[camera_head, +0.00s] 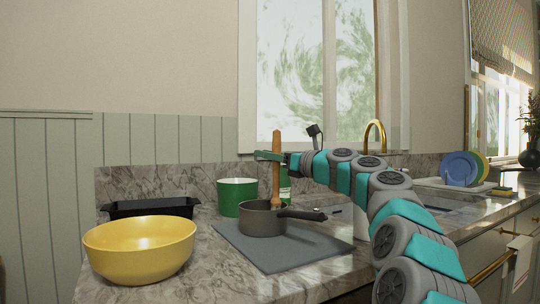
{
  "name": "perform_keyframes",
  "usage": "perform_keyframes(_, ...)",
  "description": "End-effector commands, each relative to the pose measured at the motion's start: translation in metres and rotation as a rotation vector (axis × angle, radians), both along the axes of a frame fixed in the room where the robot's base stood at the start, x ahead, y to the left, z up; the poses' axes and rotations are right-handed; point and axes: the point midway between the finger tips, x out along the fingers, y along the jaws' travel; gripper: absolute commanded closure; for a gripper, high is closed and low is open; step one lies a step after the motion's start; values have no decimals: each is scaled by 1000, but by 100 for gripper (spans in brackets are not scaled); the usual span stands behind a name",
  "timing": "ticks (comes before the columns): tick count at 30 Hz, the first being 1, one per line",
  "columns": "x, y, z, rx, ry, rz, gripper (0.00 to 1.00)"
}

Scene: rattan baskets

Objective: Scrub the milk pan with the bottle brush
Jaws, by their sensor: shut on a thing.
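The milk pan (262,221) is a small dark grey pot with a black handle (302,214) pointing right. It stands on a grey mat on the counter. My gripper (272,156) is above the pan and shut on the bottle brush (276,168), a brown wooden stick held upright. The brush's upper end rises above my gripper. Its lower end goes down to the pan's opening, and its bristles are hidden inside or behind the rim. I cannot tell whether it touches the pan's bottom.
A yellow bowl (139,257) stands at front left, with a black baking dish (150,208) behind it. A green pot (237,192) is behind the pan. The grey mat (285,252) has free room in front. A gold faucet (376,131) and a plate rack (462,170) are to the right.

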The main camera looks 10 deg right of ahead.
Motion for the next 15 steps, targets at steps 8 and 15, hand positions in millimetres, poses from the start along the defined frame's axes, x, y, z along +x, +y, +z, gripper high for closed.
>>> perform_keyframes(8,-6,23,-2,0,4,4,100)
perform_keyframes(15,-7,29,-3,-1,3,3,100)
